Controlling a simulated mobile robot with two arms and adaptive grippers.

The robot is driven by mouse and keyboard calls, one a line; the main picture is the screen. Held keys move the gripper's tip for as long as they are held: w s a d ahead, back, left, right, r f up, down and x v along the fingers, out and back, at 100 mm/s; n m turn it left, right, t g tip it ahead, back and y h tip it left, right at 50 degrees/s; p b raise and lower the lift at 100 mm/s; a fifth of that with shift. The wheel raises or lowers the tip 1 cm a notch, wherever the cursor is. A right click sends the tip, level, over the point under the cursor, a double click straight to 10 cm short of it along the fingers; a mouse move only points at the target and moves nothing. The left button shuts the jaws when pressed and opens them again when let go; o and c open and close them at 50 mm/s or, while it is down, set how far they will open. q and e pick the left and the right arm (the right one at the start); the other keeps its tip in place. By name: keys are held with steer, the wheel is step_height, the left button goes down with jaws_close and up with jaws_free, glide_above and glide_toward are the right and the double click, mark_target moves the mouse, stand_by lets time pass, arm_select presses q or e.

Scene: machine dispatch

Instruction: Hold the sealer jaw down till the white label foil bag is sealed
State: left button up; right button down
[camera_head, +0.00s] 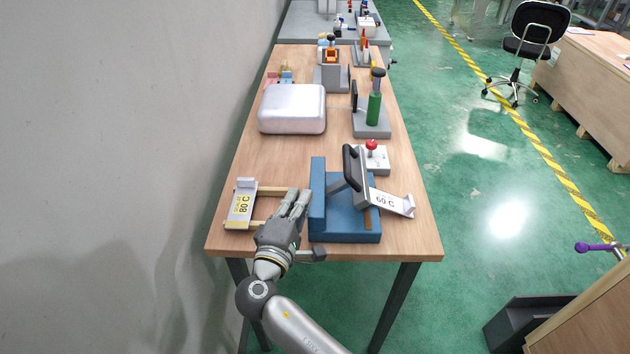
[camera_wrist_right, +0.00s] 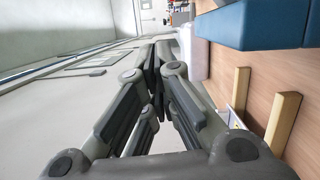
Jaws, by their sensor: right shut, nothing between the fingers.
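The blue sealer (camera_head: 343,222) stands near the front edge of the wooden table. Its jaw with the black handle (camera_head: 349,168) is tilted up. A flat grey piece with a white label reading 60 C, apparently the white label foil bag (camera_head: 390,202), sticks out at the sealer's right side. How far it reaches under the jaw is hidden. My right gripper (camera_head: 295,203) is shut and empty just left of the sealer, apart from the handle. In the right wrist view its fingers (camera_wrist_right: 163,62) meet, and the blue sealer body (camera_wrist_right: 262,24) is at top right. My left gripper is not in view.
A yellow-label piece reading 80 C (camera_head: 241,207) lies by two wooden rails (camera_head: 268,190) on the left. A red-button box (camera_head: 371,158), a silver case (camera_head: 292,109) and a green-handled stand (camera_head: 373,112) are behind. The strip of table right of the sealer is mostly clear.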

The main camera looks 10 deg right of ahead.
steer(key=x, duration=0.8)
steer(key=shift+w+d+f+b, duration=0.1)
steer(key=shift+w+d+b, duration=0.1)
steer(key=shift+w+b, duration=0.15)
steer(key=d+p, duration=0.2)
steer(key=d, duration=0.1)
steer(key=shift+s+d+r+p, duration=0.1)
steer(key=shift+d+r+p, duration=0.25)
steer(key=shift+p, duration=0.05)
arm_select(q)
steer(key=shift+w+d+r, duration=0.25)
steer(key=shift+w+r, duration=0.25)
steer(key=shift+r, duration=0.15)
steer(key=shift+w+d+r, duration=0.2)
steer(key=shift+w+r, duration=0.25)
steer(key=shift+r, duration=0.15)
arm_select(e)
steer(key=shift+s+d+f, duration=0.1)
steer(key=shift+d, duration=0.2)
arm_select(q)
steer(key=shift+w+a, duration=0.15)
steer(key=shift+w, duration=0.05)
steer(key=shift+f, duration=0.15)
arm_select(e)
steer(key=shift+d, duration=0.1)
